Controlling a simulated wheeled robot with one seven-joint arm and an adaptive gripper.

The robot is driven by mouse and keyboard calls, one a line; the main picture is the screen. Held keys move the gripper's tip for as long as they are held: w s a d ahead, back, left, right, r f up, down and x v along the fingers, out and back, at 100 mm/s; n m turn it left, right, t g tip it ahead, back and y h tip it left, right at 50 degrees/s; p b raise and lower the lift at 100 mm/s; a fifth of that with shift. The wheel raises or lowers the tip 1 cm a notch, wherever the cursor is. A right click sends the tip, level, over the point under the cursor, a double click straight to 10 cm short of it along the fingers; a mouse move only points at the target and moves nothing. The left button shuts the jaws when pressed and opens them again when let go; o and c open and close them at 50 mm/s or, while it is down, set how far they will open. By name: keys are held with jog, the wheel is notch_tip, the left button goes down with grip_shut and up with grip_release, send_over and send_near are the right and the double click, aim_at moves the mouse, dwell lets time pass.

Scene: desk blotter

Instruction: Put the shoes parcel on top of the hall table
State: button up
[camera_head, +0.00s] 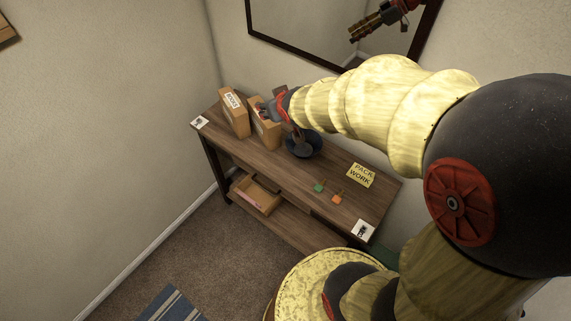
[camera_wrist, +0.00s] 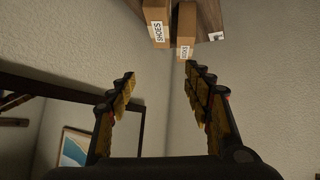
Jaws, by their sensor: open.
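The shoes parcel (camera_head: 266,132) is a tan cardboard box standing on the hall table (camera_head: 325,172) near its left end, partly hidden by my gripper in the head view. In the wrist view the shoes parcel (camera_wrist: 148,10) shows its SHOES label at the top edge. My gripper (camera_head: 274,108) is open and appears close to that parcel in the head view. In the wrist view the gripper (camera_wrist: 160,78) has nothing between its fingers, and the parcels lie beyond the fingertips.
A books parcel (camera_head: 233,112) stands left of the shoes parcel, a small gap between them. A dark round object (camera_head: 304,144) is right of them. A yellow note (camera_head: 361,175), green tag (camera_head: 319,188) and orange tag (camera_head: 337,199) lie farther right. A mirror (camera_head: 300,28) hangs behind.

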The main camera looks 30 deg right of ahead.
jog(key=s+a+r+g, duration=0.1)
jog(key=s+a+r, duration=0.1)
jog(key=s, duration=0.6)
jog(key=s+a+r+g+y, duration=0.1)
jog(key=s+a+r, duration=0.2)
jog(key=s, duration=0.6)
jog(key=s+a+r+g, duration=0.2)
jog(key=s+a+r, duration=0.1)
jog(key=s+a, duration=0.3)
jog(key=s, duration=0.2)
jog(key=shift+s+y, duration=0.3)
jog(key=shift+y, duration=0.1)
jog(key=shift+f+b, duration=0.8)
jog(key=shift+b, duration=0.05)
jog(key=shift+c, duration=0.2)
